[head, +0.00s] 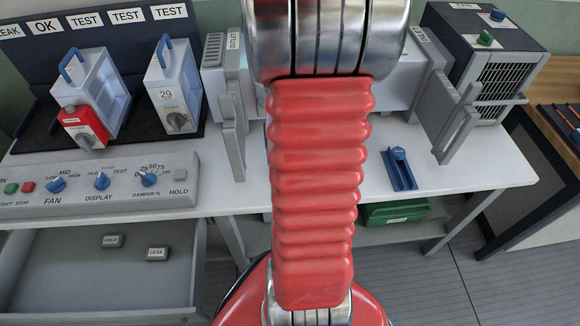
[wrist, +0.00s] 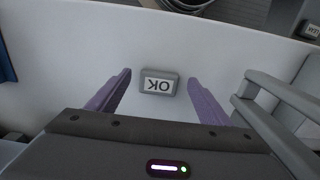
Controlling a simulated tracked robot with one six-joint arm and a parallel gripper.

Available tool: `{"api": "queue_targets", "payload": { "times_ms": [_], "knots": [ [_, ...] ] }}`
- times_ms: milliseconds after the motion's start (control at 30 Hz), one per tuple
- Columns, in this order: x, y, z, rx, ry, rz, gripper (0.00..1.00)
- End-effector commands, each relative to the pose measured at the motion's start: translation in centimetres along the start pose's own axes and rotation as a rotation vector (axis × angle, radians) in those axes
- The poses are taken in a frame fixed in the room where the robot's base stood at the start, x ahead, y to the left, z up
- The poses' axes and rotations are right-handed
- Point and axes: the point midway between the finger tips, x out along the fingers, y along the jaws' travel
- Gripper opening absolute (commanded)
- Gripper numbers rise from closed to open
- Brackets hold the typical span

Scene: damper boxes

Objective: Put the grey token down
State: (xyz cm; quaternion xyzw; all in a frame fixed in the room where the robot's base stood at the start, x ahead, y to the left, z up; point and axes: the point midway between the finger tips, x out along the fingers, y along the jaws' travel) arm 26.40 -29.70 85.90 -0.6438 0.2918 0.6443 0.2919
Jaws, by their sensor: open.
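A grey token (wrist: 160,82) with a white label reading OK, upside down in the picture, shows in the wrist view. It appears to lie on the white bench top (wrist: 80,50). My gripper (wrist: 159,77) is open, with one purple finger to the left of the token and one to the right. A gap shows on each side, so neither finger touches it. In the head view my red arm hides the gripper and this token. Two more grey tokens, HOLD (head: 113,240) and LEAK (head: 158,254), lie in the grey drawer (head: 60,290) at the lower left.
A grey bracket with bars (wrist: 275,100) stands close to the right finger. In the head view a control panel (head: 100,184) and boxes with blue handles (head: 92,92) stand left. A blue slider piece (head: 399,170) lies right on the bench. A green case (head: 395,212) sits below.

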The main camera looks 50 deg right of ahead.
Motion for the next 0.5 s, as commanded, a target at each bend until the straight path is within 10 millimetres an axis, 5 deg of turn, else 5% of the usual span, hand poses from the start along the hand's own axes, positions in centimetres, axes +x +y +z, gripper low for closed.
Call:
{"api": "queue_targets", "payload": {
  "times_ms": [500],
  "knots": [
    [-8.0,0.0,-0.1,0.0,0.004,0.0,0.73]
  ]
}}
